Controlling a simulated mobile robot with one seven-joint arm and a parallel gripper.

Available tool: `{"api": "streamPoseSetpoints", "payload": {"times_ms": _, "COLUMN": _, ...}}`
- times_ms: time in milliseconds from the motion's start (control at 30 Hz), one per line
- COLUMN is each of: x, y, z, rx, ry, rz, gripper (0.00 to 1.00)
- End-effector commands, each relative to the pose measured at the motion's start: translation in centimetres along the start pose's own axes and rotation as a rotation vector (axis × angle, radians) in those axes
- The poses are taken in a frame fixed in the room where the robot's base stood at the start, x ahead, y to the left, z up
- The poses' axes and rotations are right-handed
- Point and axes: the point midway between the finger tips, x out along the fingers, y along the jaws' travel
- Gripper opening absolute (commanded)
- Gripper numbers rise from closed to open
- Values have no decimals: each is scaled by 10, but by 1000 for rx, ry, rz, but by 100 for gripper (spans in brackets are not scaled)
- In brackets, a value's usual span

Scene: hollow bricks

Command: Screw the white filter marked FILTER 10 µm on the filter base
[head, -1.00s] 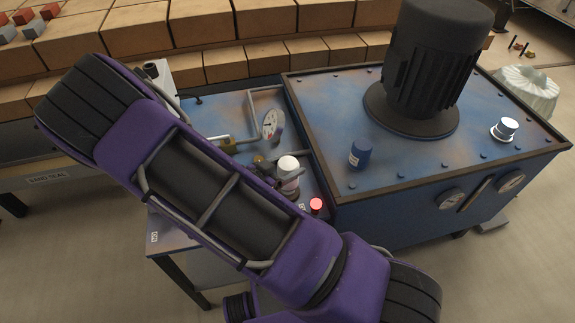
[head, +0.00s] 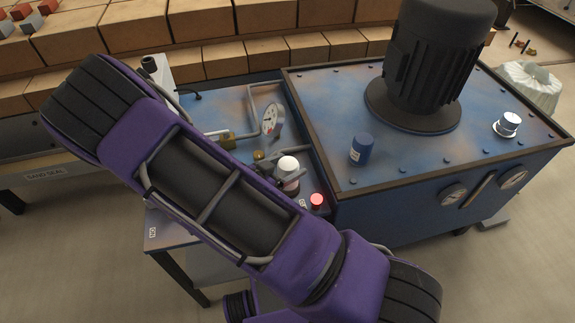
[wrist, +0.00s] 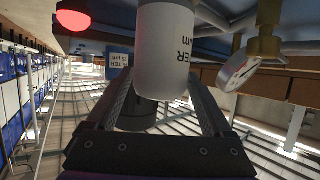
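The white filter (head: 288,168) stands on or just above the blue bench, beside the tank; its foot is hard to make out. The wrist view shows its white side (wrist: 166,52) close up, with part of the lettering "FILTER … µm"; the number is turned out of sight. My gripper (wrist: 163,85) has one finger on each side of the filter, and both fingertips appear to touch it. In the head view the gripper is mostly hidden behind my purple arm. I cannot clearly make out the filter base or whether the filter sits on it.
A lit red button (head: 317,200) is close to the filter. A pressure gauge (head: 271,120) and pipes stand behind it. The blue tank (head: 400,190) rises to the right, with a blue labelled canister (head: 361,149) and a black motor (head: 438,60) on top. Bricks line the back.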

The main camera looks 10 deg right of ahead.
Motion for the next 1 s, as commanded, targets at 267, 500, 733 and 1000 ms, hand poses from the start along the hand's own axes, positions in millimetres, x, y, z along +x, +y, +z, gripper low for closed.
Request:
{"api": "streamPoseSetpoints", "payload": {"times_ms": 267, "x": 0, "y": 0, "z": 0, "rx": 0, "ry": -2, "rz": 0, "gripper": 100}}
{"api": "streamPoseSetpoints", "payload": {"times_ms": 500, "x": -21, "y": -1, "z": -1, "rx": 2, "ry": -3, "rz": -3, "gripper": 100}}
{"api": "streamPoseSetpoints", "payload": {"times_ms": 733, "x": -75, "y": -1, "z": -2, "rx": 2, "ry": -4, "rz": -4, "gripper": 100}}
{"api": "streamPoseSetpoints", "payload": {"times_ms": 1000, "x": -138, "y": -1, "z": -2, "rx": 1, "ry": -3, "rz": -3, "gripper": 100}}
